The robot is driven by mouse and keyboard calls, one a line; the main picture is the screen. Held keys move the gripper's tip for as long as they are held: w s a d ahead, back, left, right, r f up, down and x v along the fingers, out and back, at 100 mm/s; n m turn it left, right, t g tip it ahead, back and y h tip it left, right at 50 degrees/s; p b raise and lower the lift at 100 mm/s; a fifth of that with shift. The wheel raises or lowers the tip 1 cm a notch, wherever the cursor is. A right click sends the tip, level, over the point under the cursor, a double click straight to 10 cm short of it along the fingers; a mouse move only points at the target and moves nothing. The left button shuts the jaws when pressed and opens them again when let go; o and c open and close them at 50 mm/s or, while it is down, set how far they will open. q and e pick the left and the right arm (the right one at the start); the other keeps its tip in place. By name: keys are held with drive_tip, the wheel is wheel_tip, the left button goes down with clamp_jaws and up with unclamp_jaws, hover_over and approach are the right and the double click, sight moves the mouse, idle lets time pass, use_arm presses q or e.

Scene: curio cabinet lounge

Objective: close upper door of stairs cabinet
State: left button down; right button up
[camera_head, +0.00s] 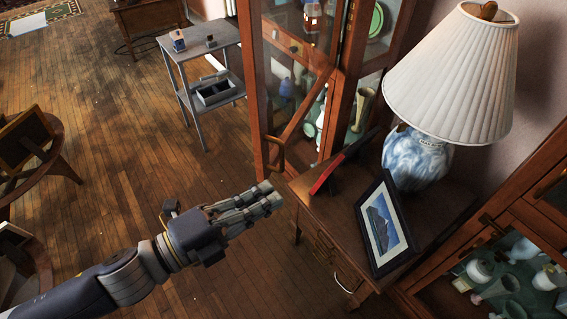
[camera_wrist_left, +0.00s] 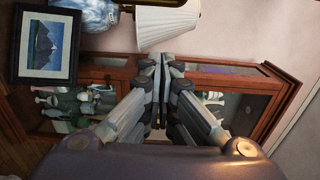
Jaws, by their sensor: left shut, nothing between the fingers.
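A tall wooden cabinet with glass panes (camera_head: 340,110) stands at the top middle of the head view. Its glazed door (camera_head: 256,95) appears to stand out from the body, with a wooden handle (camera_head: 277,153) low down. A second glazed cabinet (camera_head: 530,215) is at the lower right. I cannot tell which is the stairs cabinet. My left gripper (camera_head: 268,196) is shut and empty, apart from the handle and nearer to me. In the left wrist view the gripper (camera_wrist_left: 161,64) is in front of a wooden glazed cabinet (camera_wrist_left: 225,78), seen sideways. My right gripper is not in view.
A small wooden table (camera_head: 440,215) holds a white-shaded lamp (camera_head: 455,75), a framed picture (camera_head: 385,225) and a red object (camera_head: 327,175), just right of my gripper. A grey side table (camera_head: 200,48) stands behind.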

sight(283, 167)
use_arm(q)
drive_tip(key=p+x, duration=0.3)
drive_tip(key=x, duration=0.6)
drive_tip(key=a, duration=0.1)
drive_tip(key=w+a+p, duration=0.1)
drive_tip(key=a, duration=0.2)
drive_tip(key=shift+w, duration=0.35)
drive_tip(key=shift+d, duration=0.1)
